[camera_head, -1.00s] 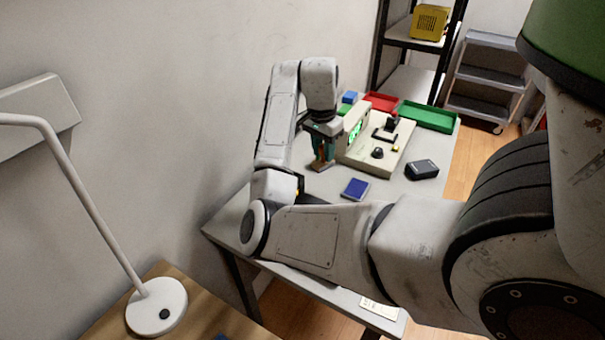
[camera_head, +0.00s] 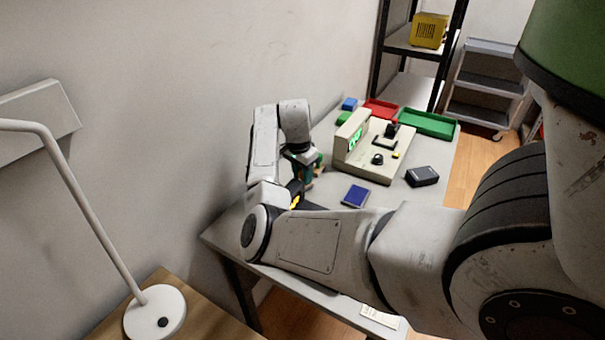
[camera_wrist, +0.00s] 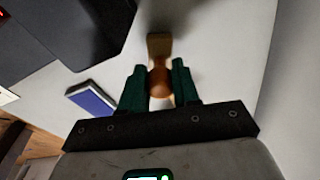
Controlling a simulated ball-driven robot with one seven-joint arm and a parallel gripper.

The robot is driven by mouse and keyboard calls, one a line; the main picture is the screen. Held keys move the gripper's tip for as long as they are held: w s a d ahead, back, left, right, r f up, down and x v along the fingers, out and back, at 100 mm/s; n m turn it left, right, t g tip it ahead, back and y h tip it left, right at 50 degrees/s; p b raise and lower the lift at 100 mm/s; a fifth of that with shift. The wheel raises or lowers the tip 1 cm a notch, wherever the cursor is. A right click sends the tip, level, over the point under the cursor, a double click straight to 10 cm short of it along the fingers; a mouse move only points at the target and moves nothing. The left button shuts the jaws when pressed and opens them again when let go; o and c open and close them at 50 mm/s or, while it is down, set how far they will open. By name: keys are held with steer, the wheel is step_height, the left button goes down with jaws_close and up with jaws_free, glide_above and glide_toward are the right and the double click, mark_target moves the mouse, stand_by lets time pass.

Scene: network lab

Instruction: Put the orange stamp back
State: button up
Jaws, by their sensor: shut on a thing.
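My gripper (camera_head: 305,172) is over the left side of the grey table, near the wall. In the wrist view my gripper (camera_wrist: 159,72) has its two green fingers shut on the orange stamp (camera_wrist: 159,80), which is brownish orange with a rounded handle and a wider block end. The block end points away from the gripper, toward the pale table top. I cannot tell whether it touches the table. In the head view the stamp is mostly hidden by the fingers. A blue pad (camera_head: 355,195) lies on the table to the right; it also shows in the wrist view (camera_wrist: 92,98).
A beige console (camera_head: 376,162) with a green display stands right of my gripper. A red tray (camera_head: 381,108), a green tray (camera_head: 428,122) and a blue block (camera_head: 349,104) are at the back. The wall is close on the left.

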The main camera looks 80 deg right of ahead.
steer(key=shift+f, duration=0.15)
steer(key=o, duration=0.9)
steer(key=shift+c, duration=0.2)
step_height(320, 180, up, 12)
steer(key=a, duration=0.1)
steer(key=shift+w+a, duration=0.15)
steer(key=shift+w, duration=0.2)
steer(key=shift+r, duration=0.25)
